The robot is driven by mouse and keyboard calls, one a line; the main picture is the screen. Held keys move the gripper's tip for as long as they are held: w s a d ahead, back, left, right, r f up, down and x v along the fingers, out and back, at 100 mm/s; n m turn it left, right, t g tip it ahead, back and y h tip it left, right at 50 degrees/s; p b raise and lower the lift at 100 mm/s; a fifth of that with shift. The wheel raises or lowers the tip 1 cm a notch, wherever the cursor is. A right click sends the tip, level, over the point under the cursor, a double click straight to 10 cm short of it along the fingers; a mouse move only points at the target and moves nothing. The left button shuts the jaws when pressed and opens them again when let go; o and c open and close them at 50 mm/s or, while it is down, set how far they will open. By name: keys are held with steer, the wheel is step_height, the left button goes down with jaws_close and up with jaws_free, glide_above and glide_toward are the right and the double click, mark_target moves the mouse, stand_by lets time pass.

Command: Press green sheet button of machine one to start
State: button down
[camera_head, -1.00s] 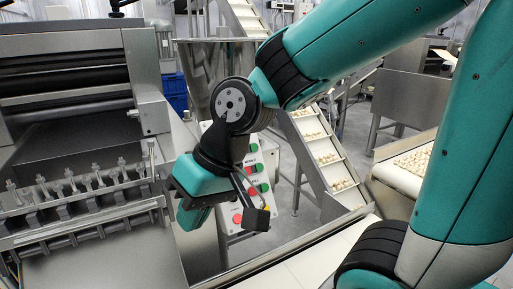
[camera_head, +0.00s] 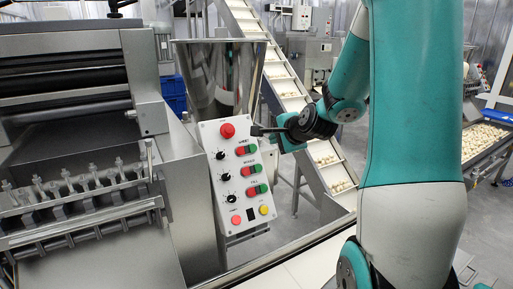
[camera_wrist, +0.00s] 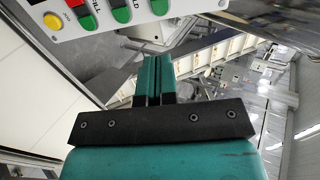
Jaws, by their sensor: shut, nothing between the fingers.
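The slanted white control panel (camera_head: 230,205) of the machine stands left of centre in the head view. Its top row, labelled SHEET, has a red button and a green sheet button (camera_head: 253,148) side by side. My gripper (camera_head: 258,131) is shut and empty, with its fingertips at the panel's upper right edge, just above the green sheet button. I cannot tell whether they touch the panel. In the wrist view the shut fingers (camera_wrist: 155,62) point toward the panel side, and the green sheet button (camera_wrist: 160,6) shows at the top edge, beyond the tips.
A red knob-like button (camera_head: 227,130) sits at the panel's top. MOULD and FILL button rows lie below the sheet row, with black dials to their left. A metal hopper (camera_head: 215,75) stands behind; an inclined conveyor (camera_head: 325,155) is to the right.

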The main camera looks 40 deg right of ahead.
mark_target(253, 148)
steer(key=p+x, duration=0.4)
steer(key=x, duration=0.9)
steer(key=shift+w, duration=0.15)
steer(key=shift+w+f+p, duration=0.25)
steer(key=shift+p, duration=0.05)
steer(key=shift+w+d+f+b, duration=0.1)
steer(key=shift+w+f+b, duration=0.3)
steer(key=shift+b, duration=0.1)
steer(key=shift+w, duration=0.15)
steer(key=b+v, duration=0.2)
steer(key=v, duration=1.2)
steer(key=shift+d, duration=0.15)
steer(key=shift+r, duration=0.1)
